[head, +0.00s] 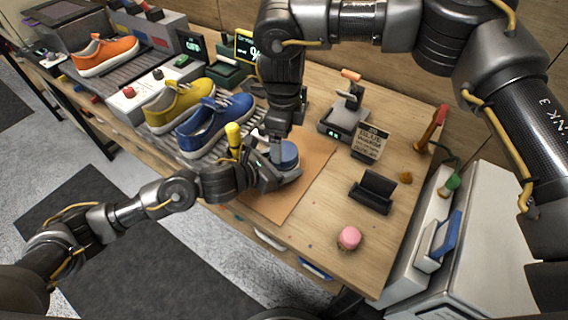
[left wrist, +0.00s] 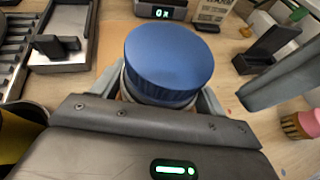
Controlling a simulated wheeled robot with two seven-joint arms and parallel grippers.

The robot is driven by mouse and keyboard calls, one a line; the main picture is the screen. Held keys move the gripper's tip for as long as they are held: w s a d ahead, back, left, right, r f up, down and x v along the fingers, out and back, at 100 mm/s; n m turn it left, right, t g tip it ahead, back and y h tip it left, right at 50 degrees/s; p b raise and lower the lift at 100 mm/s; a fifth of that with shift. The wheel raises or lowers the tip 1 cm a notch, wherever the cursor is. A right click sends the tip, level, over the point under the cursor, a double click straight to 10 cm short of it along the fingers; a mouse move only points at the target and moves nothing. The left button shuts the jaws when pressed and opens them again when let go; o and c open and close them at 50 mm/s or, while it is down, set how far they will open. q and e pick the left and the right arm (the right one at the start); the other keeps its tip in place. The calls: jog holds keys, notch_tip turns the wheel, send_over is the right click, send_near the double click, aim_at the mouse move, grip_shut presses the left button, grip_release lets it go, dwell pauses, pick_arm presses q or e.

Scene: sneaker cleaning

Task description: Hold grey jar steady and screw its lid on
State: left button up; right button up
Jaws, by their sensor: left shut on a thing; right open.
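The grey jar (head: 287,175) stands on the brown mat (head: 312,160). Its blue lid (head: 289,154) sits on top and looks level; it fills the middle of the left wrist view (left wrist: 168,62). How tightly the lid is seated cannot be told. My left gripper (head: 272,178) is shut around the jar below the lid, one finger on each side in the left wrist view. My right gripper (head: 279,145) points down from above, open, close beside the lid. Contact with the lid cannot be made out. A grey bar, probably part of my right gripper, crosses the right of the left wrist view.
A blue sneaker (head: 215,122) and a yellow sneaker (head: 178,104) lie on the rollers to the left. A yellow-handled tool (head: 233,138) stands close by the jar. A scale (head: 343,122), a sign (head: 370,146), a black stand (head: 373,190) and a pink brush (head: 349,238) are to the right.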

jog(key=shift+d+r, duration=0.1)
jog(key=shift+r, duration=0.3)
jog(key=shift+c, duration=0.2)
jog(key=shift+w+r, duration=0.15)
jog(key=r, duration=0.1)
jog(key=w+r+n, duration=0.1)
jog(key=w+d+r+n+t, duration=0.1)
jog(key=shift+r+h, duration=0.3)
jog(key=shift+r, duration=0.1)
jog(key=n, duration=0.2)
jog(key=s+n, duration=0.1)
jog(key=n, duration=0.1)
jog(key=shift+a, duration=0.1)
jog(key=n, duration=0.2)
jog(key=s+n+g, duration=0.1)
jog(key=shift+s+a+f+n, duration=0.1)
jog(key=shift+a+f+n, duration=0.25)
jog(key=shift+n, duration=0.05)
